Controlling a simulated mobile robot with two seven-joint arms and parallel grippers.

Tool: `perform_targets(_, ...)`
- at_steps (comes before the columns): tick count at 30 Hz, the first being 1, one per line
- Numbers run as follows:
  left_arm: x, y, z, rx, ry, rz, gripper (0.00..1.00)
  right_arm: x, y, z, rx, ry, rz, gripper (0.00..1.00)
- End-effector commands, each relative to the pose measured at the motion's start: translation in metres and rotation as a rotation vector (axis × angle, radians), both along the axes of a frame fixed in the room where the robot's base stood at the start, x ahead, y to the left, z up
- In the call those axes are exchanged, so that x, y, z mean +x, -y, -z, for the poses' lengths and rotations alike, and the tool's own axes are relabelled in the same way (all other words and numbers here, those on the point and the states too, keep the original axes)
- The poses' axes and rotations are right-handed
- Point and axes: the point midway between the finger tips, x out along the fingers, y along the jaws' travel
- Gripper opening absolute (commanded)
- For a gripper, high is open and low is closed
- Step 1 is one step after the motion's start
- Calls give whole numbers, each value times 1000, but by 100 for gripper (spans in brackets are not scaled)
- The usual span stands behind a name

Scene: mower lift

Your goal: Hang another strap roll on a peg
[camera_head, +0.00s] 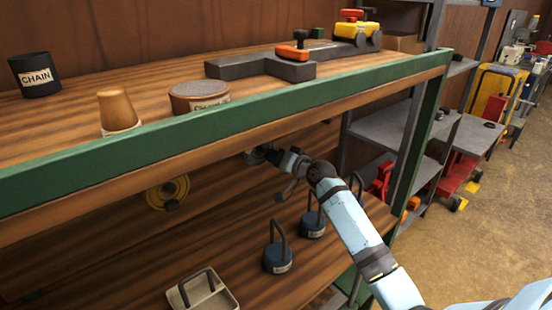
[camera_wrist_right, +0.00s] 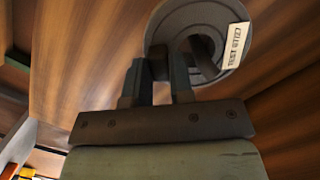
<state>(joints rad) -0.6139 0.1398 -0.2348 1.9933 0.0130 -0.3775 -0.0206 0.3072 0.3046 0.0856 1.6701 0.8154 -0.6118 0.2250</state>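A yellow strap roll (camera_head: 168,193) hangs at the back wall under the top shelf, at the left of the head view. A grey strap roll (camera_wrist_right: 210,22) with a pale label shows in the right wrist view, with a dark piece in its centre hole. My right gripper (camera_wrist_right: 157,72) is at the lower left of this roll, its two fingers apart and overlapping the roll's rim. The frames do not settle whether the fingers hold it. In the head view the right gripper (camera_head: 262,154) is small, partly under the shelf edge. My left gripper is out of view.
The green-fronted top shelf (camera_head: 250,107) overhangs my right arm. Blue padlock-shaped weights (camera_head: 278,258) and a grey tote (camera_head: 203,294) stand on the lower shelf. A black chain cup (camera_head: 36,76) and a brown round tin (camera_head: 199,96) sit above.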

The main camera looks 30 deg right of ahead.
Motion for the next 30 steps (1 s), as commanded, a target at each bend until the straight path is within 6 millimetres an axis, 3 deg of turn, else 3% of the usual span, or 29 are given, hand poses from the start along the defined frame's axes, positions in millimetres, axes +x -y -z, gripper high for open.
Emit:
perform_targets(1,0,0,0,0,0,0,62,0,0,-1,0,2,1,32)
perform_targets(3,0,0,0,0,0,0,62,0,0,-1,0,1,0,48)
perform_targets(4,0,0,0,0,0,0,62,0,0,-1,0,1,0,51)
perform_targets(12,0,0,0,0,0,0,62,-1,0,1,0,-2,-1,51)
perform_targets(16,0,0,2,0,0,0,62,-11,3,0,-2,0,1,51)
perform_targets(30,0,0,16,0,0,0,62,-107,26,-11,-2,0,-1,51)
